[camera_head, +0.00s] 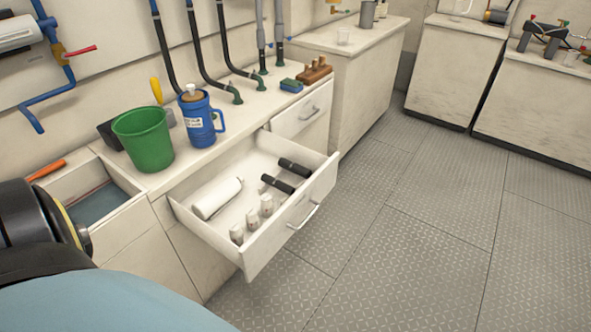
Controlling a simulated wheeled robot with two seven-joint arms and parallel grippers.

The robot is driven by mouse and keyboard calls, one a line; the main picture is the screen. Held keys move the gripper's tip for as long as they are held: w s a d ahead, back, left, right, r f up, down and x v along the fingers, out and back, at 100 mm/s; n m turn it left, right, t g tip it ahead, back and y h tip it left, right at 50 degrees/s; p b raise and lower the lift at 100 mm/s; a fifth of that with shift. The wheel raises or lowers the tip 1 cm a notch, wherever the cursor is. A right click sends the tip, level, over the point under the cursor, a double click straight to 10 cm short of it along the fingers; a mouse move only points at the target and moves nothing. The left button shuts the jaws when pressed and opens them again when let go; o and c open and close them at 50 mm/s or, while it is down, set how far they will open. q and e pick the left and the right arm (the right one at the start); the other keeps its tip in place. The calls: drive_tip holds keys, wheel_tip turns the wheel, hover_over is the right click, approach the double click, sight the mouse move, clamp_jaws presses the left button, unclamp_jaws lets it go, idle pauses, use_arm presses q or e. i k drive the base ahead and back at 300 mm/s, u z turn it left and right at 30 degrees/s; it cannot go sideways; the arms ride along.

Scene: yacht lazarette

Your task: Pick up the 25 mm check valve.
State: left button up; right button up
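An open drawer (222,249) holds several parts, and I cannot tell for sure which is the 25 mm check valve. Two dark cylinders lie further back to the right, one nearer (279,184) and one farther (294,167). A white cylinder (217,198) lies on the left side. Part of my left arm shows at the left edge, but neither gripper is in view.
A green bucket (144,139) and a blue jug (200,120) stand on the counter behind the drawer. An open bin (137,208) with an orange-handled tool (47,171) is to the left. Hoses rise from the counter. The floor (420,240) at right is clear.

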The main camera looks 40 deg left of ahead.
sight(266, 203)
drive_tip(key=i, duration=1.5)
